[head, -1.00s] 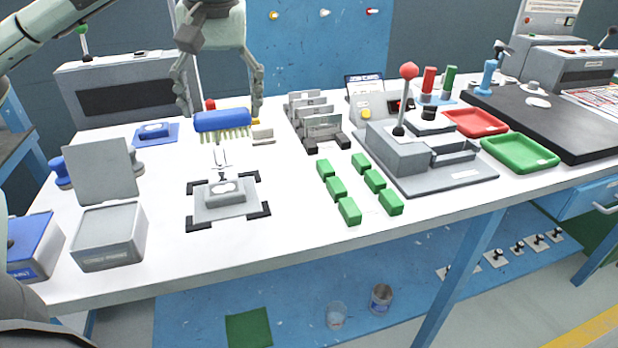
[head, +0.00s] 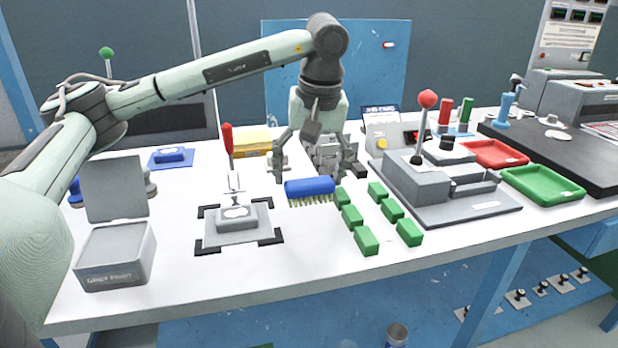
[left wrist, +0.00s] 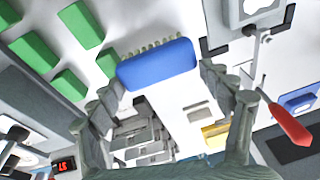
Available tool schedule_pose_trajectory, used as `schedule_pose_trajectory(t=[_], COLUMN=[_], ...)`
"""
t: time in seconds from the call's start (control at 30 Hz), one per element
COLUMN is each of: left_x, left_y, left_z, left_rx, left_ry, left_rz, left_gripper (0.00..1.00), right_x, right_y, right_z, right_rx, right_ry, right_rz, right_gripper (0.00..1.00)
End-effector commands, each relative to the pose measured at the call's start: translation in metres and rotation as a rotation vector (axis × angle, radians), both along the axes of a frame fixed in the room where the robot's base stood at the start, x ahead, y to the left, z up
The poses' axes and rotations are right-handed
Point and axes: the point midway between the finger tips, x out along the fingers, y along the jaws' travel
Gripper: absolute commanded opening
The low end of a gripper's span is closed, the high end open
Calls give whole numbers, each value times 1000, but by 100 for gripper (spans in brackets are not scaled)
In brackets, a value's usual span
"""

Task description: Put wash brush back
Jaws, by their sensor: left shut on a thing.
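The wash brush (head: 310,187) has a blue back and pale bristles pointing down. My left gripper (head: 315,178) is shut on it, with a finger at each end of the blue back. The brush is just left of the green blocks (head: 352,215) and right of the grey clamp fixture (head: 240,222). I cannot tell how far its bristles are from the white bench top. In the left wrist view the brush (left wrist: 158,65) lies across between the fingertips (left wrist: 160,82). My right gripper is not in view.
The red-handled clamp (head: 228,140) stands up left of the brush. A grey rack (head: 325,155) is behind my gripper. A grey lever press (head: 420,185), a red tray (head: 495,153) and a green tray (head: 542,185) are to the right.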

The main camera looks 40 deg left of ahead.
Motion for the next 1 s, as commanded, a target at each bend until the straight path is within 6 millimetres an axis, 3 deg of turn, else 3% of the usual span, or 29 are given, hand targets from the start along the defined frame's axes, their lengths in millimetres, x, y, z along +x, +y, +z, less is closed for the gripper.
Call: schedule_pose_trajectory(t=[0.1,0.5,0.53,0.67,1.0], left_x=[-1,0,0,-1,0], left_y=[0,0,0,0,0], left_z=[-12,-15,-14,-14,-14], left_rx=[-1,-1,-1,0,0], left_ry=[1,-1,-1,0,0], left_rz=[0,0,0,0,0], left_gripper=[33,33,83,99,100], right_x=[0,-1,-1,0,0], right_y=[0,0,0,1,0], right_z=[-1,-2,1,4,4], right_rx=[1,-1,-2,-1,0], right_ry=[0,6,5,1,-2], right_rz=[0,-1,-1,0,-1], right_gripper=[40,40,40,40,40])
